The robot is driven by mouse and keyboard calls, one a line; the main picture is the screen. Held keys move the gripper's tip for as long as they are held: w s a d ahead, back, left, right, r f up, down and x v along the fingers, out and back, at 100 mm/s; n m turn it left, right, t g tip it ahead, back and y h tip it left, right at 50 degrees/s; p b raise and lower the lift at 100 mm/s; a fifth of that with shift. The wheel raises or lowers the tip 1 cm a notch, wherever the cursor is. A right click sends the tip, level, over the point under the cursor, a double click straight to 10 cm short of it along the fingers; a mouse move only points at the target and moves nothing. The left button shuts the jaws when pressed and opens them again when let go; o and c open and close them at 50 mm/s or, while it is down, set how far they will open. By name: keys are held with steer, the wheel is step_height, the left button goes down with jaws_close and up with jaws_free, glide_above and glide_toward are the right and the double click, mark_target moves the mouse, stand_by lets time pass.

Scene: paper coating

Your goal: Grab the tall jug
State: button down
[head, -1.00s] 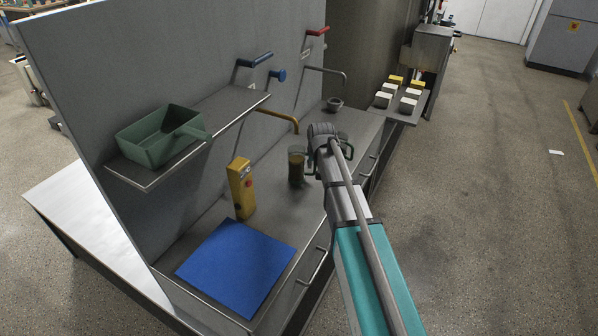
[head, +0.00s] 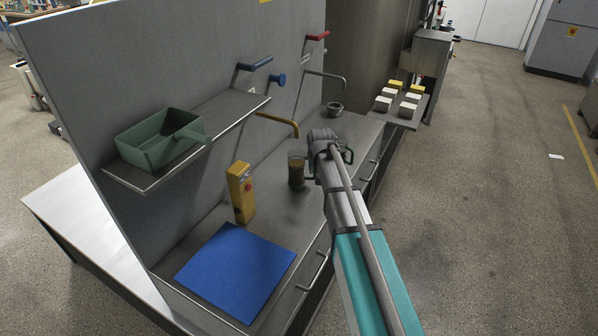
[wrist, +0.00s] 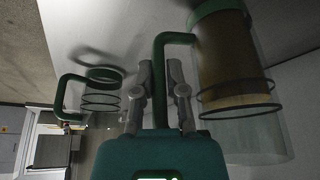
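The tall jug (head: 297,171) stands on the grey counter, clear-walled with brown contents. In the wrist view the tall jug (wrist: 230,62) is at the right, with its green handle reaching toward my gripper. My gripper (wrist: 160,68) has one finger on each side of that handle. The fingers look open, with narrow gaps to the handle. A shorter clear jug (wrist: 101,92) with a green handle is left of the fingers in the wrist view. In the head view my gripper (head: 322,142) hides most of the shorter jug and part of the tall jug's handle side.
A shelf (head: 138,183) with a green bin (head: 158,148) is above left. A brass tap (head: 280,120) hangs behind the tall jug.

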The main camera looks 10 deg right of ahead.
steer(key=shift+r, duration=0.15)
stand_by(0.4)
step_height(320, 180, up, 3)
steer(key=p, duration=0.3)
steer(key=shift+r+p, duration=0.15)
steer(key=shift+p, duration=0.15)
steer(key=s, duration=1.8)
